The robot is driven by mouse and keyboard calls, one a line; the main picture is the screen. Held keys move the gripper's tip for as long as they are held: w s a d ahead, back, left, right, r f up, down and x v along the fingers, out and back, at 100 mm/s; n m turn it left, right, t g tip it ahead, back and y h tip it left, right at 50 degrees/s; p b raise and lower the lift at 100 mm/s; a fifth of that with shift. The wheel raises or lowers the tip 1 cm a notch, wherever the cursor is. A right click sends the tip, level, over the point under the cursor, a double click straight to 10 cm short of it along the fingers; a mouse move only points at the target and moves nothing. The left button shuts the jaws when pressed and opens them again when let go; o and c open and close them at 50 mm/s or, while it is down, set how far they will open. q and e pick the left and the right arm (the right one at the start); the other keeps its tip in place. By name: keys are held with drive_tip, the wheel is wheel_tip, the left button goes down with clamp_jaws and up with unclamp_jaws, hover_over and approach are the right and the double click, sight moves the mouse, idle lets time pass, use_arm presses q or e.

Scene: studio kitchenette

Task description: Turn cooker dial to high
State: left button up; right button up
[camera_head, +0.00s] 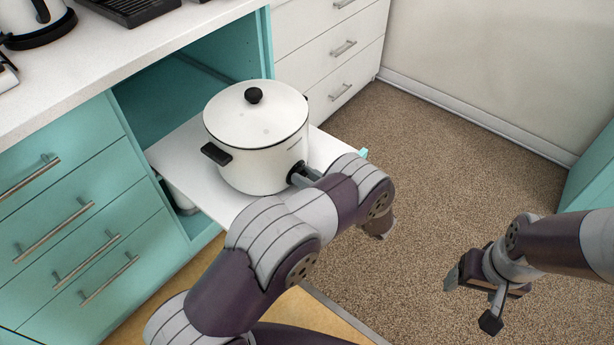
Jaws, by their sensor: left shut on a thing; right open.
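A white cooker (245,165) with a white lid (255,112), black lid knob and black side handle stands upright on a pull-out shelf. Its black dial (295,171) is low on its front right side and partly hidden by my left gripper. My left gripper (303,177) is at the dial and shut on it; its fingertips are largely hidden, and the dial's setting cannot be read. My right gripper (472,301) is open and empty above the carpet at the right, well away from the cooker.
The white pull-out shelf (180,158) extends from a teal cabinet. Teal drawers (60,200) are at the left and white drawers (335,45) behind. A kettle (35,20) stands on the white counter (110,45). The brown carpet (430,160) at the right is clear.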

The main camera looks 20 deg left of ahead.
idle(0.3)
use_arm(q)
drive_tip(key=o, duration=1)
drive_tip(key=p+v, duration=0.1)
drive_tip(key=v, duration=1.1)
drive_tip(key=shift+s+d, duration=0.15)
drive_tip(key=shift+d, duration=0.15)
